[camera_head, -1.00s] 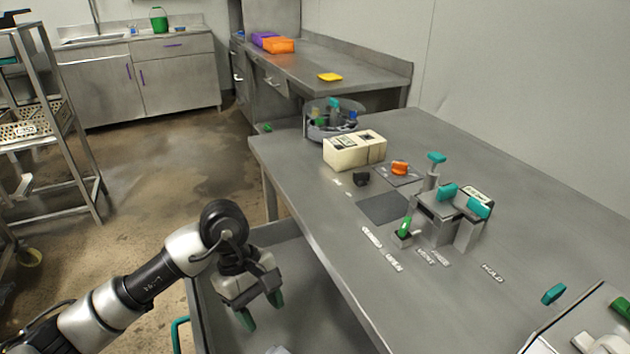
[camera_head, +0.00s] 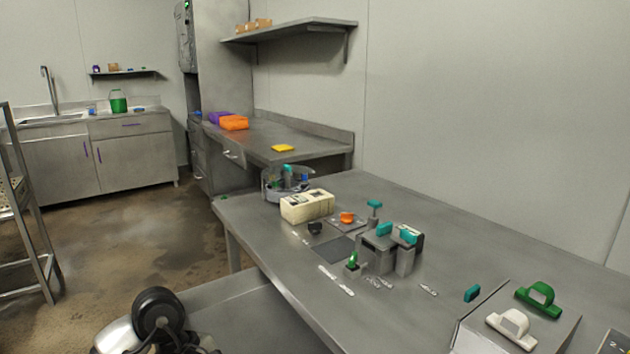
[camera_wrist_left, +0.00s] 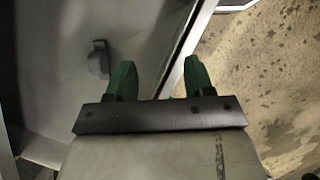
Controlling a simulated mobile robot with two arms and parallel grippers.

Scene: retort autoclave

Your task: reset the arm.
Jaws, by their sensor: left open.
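My left arm shows at the bottom left of the head view, with its black joint (camera_head: 158,310) in sight and its gripper below the picture's edge. In the left wrist view my left gripper (camera_wrist_left: 158,80) is open, its two green fingertips apart with nothing between them. It is over the edge of a grey metal surface, with brown floor to the right. A small grey rounded part (camera_wrist_left: 98,60) lies left of the fingers, clear of them. My right gripper is not in view.
The steel table (camera_head: 280,262) carries a cream box (camera_head: 307,206), a grey fixture with teal handles (camera_head: 378,248), an orange knob (camera_head: 347,217), and green (camera_head: 538,298) and white (camera_head: 511,325) handles at the right.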

